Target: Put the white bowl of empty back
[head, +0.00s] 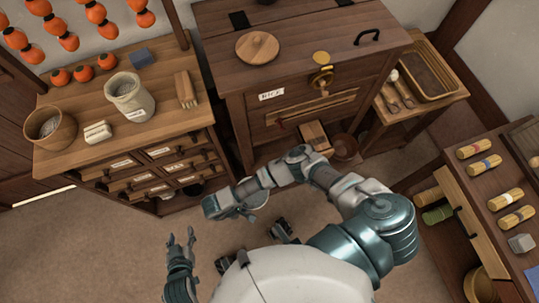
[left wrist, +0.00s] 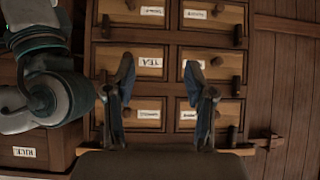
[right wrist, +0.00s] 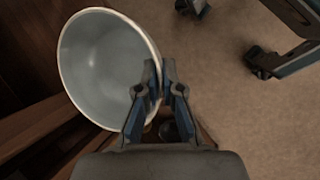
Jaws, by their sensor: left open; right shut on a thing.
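The white bowl (right wrist: 105,65) shows large in the right wrist view, with a pale grey inside that looks empty. My right gripper (right wrist: 160,70) is shut on its rim, at the bowl's right side. In the head view my right arm reaches left in front of the large chest; its fingers and the bowl are hard to make out there. My left gripper (head: 180,240) is open and empty, low in front of the drawer cabinet (head: 128,168). In the left wrist view my left gripper (left wrist: 161,66) faces labelled drawers, one reading TEA (left wrist: 149,62); the other labels are too small to read.
The cabinet top holds a wooden tub (head: 50,127), a pale sack (head: 130,97) and several small things. The large chest (head: 300,60) carries a round lid (head: 257,47). A side table (head: 430,108) and a counter with rolls (head: 500,185) stand right. Floor at lower left is clear.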

